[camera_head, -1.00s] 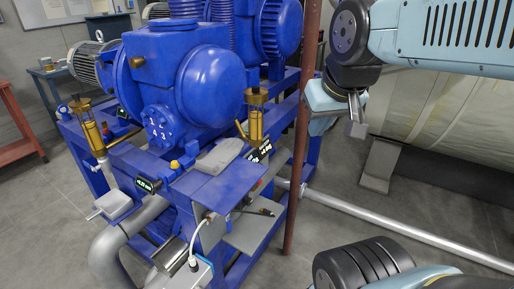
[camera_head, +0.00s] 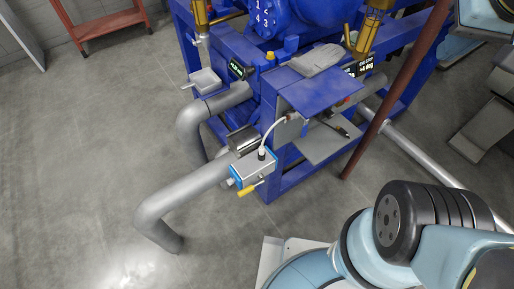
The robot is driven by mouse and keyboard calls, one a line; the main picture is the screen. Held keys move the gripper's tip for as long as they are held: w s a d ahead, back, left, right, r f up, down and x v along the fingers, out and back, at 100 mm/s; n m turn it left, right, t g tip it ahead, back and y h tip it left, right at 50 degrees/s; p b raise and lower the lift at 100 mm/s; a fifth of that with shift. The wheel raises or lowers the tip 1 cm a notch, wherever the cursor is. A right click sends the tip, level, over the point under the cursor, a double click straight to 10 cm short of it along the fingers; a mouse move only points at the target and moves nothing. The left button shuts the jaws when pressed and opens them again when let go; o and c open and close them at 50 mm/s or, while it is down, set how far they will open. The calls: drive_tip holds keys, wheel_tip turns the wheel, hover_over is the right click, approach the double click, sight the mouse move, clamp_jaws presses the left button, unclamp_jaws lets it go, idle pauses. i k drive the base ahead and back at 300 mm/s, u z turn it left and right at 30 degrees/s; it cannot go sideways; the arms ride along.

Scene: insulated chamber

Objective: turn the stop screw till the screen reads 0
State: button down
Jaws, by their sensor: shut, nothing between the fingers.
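A small black screen (camera_head: 360,66) is on the right of the blue machine frame, below a brass column (camera_head: 371,28). Its small text appears to read about +4 deg. A second screen (camera_head: 238,70) is on the left side of the frame; its digits are too small to read surely. I cannot clearly pick out the stop screw. A blue and grey box (camera_head: 254,168) with a yellow handle (camera_head: 250,190) sits on the pipe at the front.
A blue shelf (camera_head: 318,93) with a grey glove-like item (camera_head: 315,60) juts forward. A brown upright pole (camera_head: 398,92) stands right of the frame. A thick grey pipe (camera_head: 180,195) bends to the floor. Open floor (camera_head: 80,170) lies at left.

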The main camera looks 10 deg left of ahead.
sight(230, 181)
drive_tip(key=u, duration=1.7)
drive_tip(key=k, duration=0.9)
drive_tip(key=i, duration=0.9)
drive_tip(key=z, duration=0.1)
